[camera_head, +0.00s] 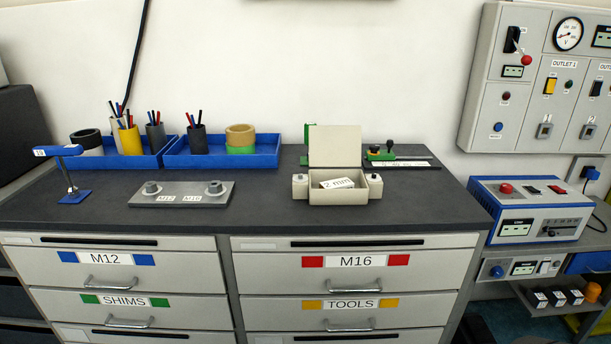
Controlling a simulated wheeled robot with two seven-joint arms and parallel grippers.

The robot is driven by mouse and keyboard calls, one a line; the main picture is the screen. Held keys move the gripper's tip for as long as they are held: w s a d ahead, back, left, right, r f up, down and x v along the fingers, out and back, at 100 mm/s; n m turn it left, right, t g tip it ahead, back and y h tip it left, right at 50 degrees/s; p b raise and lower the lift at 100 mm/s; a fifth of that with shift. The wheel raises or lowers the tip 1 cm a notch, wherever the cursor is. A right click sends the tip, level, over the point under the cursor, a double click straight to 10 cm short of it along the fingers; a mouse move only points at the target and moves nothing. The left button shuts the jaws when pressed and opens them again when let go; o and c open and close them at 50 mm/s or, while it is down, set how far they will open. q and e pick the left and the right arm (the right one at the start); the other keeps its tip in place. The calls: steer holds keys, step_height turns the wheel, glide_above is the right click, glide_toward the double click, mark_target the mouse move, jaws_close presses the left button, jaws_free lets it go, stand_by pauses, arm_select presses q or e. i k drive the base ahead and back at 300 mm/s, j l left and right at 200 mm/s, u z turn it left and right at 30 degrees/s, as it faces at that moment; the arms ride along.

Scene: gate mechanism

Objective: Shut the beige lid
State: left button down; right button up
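The beige lid (335,146) stands upright, open, at the back of a small beige box (338,197) on the dark workbench. The box is open at the top, and a white label reading "2 mm" (337,183) shows inside it. A small beige block with a knob stands at each side of the box, the left one (300,186) and the right one (374,185). Neither of my grippers is in the head view.
A grey plate (182,194) with two bolts lies left of the box. Blue trays (222,161) with pen cups and tape rolls stand at the back left. Stamps (381,151) stand behind the box at right. The bench top (430,200) right of the box is clear.

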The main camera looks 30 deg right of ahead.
mark_target(330, 146)
steer(key=z, duration=1.2)
steer(key=l, duration=1)
steer(key=i+u, duration=0.05)
steer(key=i, duration=0.05)
